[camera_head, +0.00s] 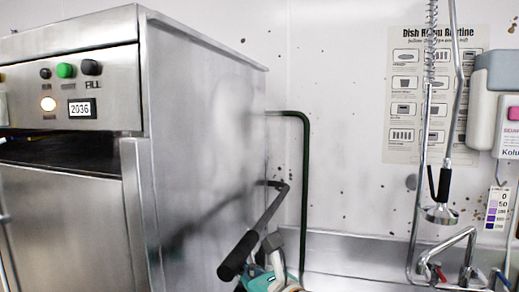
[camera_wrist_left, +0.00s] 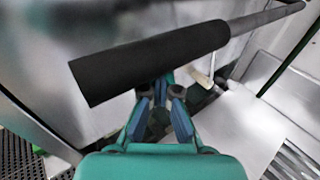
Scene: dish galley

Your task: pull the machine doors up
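The steel dish machine (camera_head: 205,120) fills the left of the head view. Its front door (camera_head: 65,225) sits low, with a dark gap above it under the control panel. A lever with a black grip (camera_head: 238,255) stands out beside the machine's right side. My left gripper (camera_head: 266,279) is teal and partly cut off at the bottom edge, just below the lever. In the left wrist view the black grip (camera_wrist_left: 150,62) crosses just beyond the blue fingers of my left gripper (camera_wrist_left: 160,97). These fingers are apart, with nothing seen between them. My right gripper is not in view.
A sink (camera_head: 350,255) with a hanging sprayer (camera_head: 440,212) and a faucet (camera_head: 455,245) is at the right. A dark green pipe (camera_head: 304,180) runs down the wall behind the lever. A wall dispenser (camera_head: 495,95) hangs at the far right.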

